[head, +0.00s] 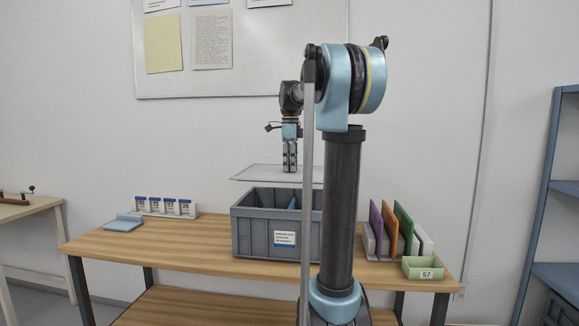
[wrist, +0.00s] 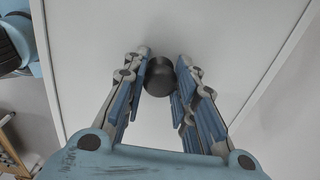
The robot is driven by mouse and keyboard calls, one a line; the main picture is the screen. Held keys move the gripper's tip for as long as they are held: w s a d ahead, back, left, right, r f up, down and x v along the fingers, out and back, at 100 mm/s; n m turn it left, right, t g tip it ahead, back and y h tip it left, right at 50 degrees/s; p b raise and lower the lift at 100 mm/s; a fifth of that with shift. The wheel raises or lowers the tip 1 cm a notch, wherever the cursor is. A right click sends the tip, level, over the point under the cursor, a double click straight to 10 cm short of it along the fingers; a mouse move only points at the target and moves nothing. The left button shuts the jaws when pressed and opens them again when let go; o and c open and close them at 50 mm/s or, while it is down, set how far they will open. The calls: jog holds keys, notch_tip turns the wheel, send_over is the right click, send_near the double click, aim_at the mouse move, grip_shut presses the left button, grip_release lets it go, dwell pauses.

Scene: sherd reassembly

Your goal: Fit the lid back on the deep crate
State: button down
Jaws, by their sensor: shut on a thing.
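The lid (head: 254,173) is a flat, pale grey panel held level above the deep crate, with a visible gap between them. In the wrist view the lid (wrist: 230,35) fills most of the picture, with a dark round knob (wrist: 159,77) on it. My gripper (head: 290,169) is shut on the knob, and its fingers (wrist: 160,85) stand on both sides of it. The deep crate (head: 253,236) is grey-blue, with a white label on its front, and stands open on the wooden table. Something blue shows inside it. My arm hides the right part of the lid and crate.
On the wooden table (head: 190,240), several small labelled containers (head: 165,207) and a blue block (head: 124,223) stand left. A rack with purple, orange and green panels (head: 403,230) and a green tray (head: 423,268) stand right. Table between crate and left items is clear.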

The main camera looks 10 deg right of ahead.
jog(key=shift+f, duration=2.75)
jog(key=shift+s, duration=0.1)
jog(key=shift+f, duration=2)
jog(key=c, duration=1.2)
grip_release()
notch_tip(320, 180, up, 12)
jog(key=shift+f, duration=0.1)
